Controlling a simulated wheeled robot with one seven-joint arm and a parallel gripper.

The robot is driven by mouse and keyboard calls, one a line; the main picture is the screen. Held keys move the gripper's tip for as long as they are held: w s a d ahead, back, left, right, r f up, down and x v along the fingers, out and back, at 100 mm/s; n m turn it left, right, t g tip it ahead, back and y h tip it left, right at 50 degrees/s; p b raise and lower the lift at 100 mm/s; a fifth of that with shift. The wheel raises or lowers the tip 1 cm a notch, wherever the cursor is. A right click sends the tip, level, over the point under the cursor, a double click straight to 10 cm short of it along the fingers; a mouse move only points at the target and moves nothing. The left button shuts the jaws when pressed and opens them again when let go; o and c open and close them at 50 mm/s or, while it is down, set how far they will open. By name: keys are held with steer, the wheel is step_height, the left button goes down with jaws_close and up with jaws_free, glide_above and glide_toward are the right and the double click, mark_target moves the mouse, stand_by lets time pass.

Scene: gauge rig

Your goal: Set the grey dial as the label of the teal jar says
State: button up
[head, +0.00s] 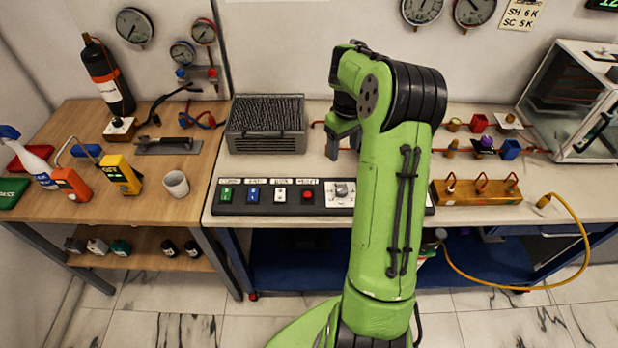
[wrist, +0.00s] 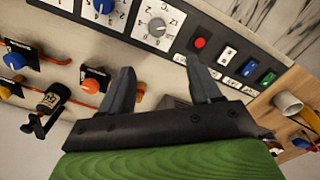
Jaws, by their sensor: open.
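The grey dial (head: 341,189) sits on a white plate at the right part of the black control panel. My gripper (wrist: 157,66) is open and empty. Its two fingers are spread below the dial in that view, apart from it. In the head view my gripper (head: 343,140) hangs over the bench behind the panel, partly hidden by my arm. A small teal jar (head: 121,247) stands on the lower shelf of the wooden table; its label is not readable.
The panel also holds a red button (head: 308,195) and green, blue and white switches. In the wrist view a blue knob (wrist: 103,5) sits on another white plate beside the dial. A grey vented box (head: 266,126) and a brass manifold (head: 475,191) stand nearby.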

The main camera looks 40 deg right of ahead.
mark_target(341, 188)
steer(key=f, duration=0.5)
steer(key=f+b, duration=0.1)
steer(key=f, duration=0.4)
steer(key=f+b, duration=0.1)
steer(key=f, duration=0.4)
steer(key=shift+s+d+f, duration=0.25)
steer(key=shift+s+f, duration=0.1)
steer(key=c, duration=1)
steer(key=shift+c, duration=0.2)
